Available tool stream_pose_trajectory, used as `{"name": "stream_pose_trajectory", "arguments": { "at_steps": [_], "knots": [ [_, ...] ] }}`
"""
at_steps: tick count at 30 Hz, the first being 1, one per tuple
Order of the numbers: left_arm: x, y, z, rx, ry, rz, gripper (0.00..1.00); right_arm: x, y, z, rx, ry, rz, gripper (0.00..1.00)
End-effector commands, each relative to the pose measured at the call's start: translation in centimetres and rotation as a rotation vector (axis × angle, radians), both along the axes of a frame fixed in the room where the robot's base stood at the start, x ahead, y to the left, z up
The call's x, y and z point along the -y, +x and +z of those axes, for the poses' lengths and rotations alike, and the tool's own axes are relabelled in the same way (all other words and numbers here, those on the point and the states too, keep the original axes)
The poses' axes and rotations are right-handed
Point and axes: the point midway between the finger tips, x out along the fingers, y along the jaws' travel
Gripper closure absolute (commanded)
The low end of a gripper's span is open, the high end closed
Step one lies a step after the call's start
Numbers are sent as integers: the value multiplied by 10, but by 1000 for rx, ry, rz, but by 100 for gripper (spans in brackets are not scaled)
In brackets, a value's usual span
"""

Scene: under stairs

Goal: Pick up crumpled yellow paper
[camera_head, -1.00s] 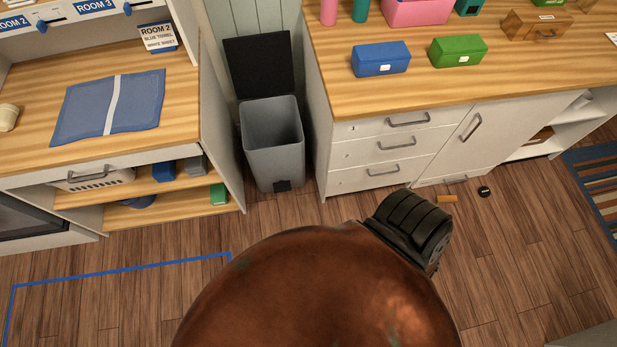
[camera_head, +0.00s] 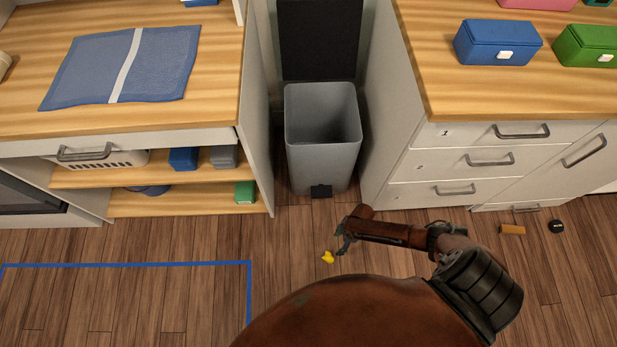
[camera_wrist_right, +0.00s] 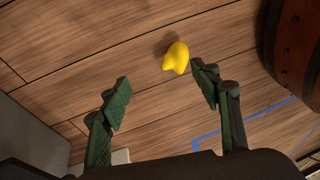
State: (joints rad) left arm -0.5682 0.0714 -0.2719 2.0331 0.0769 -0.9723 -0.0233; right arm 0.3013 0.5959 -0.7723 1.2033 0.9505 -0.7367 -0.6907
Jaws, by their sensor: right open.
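The crumpled yellow paper (camera_head: 328,257) lies on the wooden floor in front of the grey bin. In the head view my right gripper (camera_head: 343,236) is just above and right of it in the picture, with its arm coming from the right. In the right wrist view the yellow paper (camera_wrist_right: 176,57) lies beyond the fingertips, nearer the right finger. The green fingers of the right gripper (camera_wrist_right: 161,89) are spread apart with nothing between them. The left gripper is not in view.
An open grey bin (camera_head: 322,150) stands between the left shelf unit and the white drawer cabinet (camera_head: 470,160). A blue tape outline (camera_head: 130,264) marks the floor at left. An orange-brown piece (camera_head: 512,229) and a black round item (camera_head: 556,227) lie at right. Floor around the paper is clear.

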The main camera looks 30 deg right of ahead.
Motion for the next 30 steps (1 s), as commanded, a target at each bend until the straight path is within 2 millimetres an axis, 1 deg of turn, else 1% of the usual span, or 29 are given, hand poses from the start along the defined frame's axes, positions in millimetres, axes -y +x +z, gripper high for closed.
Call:
{"name": "stream_pose_trajectory", "arguments": {
  "at_steps": [1,3,6,8,10,15,20,23,27,29,30],
  "knots": [
    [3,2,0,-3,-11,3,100,-7,0,-18,-27,19,59,43],
    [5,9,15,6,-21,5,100,-16,1,-20,-50,47,125,43],
    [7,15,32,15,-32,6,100,-25,0,-20,-75,76,193,43],
    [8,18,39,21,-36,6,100,-29,0,-19,-82,87,218,43],
    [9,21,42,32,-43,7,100,-32,-2,-22,-91,95,235,43],
    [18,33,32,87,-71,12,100,-40,-4,-36,-92,100,242,43],
    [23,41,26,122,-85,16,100,-42,-4,-42,-91,99,241,43],
    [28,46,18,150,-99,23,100,-43,-5,-51,-92,98,240,43],
    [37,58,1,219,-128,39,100,-46,-6,-69,-94,100,240,43],
    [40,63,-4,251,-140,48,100,-47,-6,-75,-93,99,239,43],
    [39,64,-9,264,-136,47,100,-49,-7,-79,-94,100,240,43]
  ]
}}
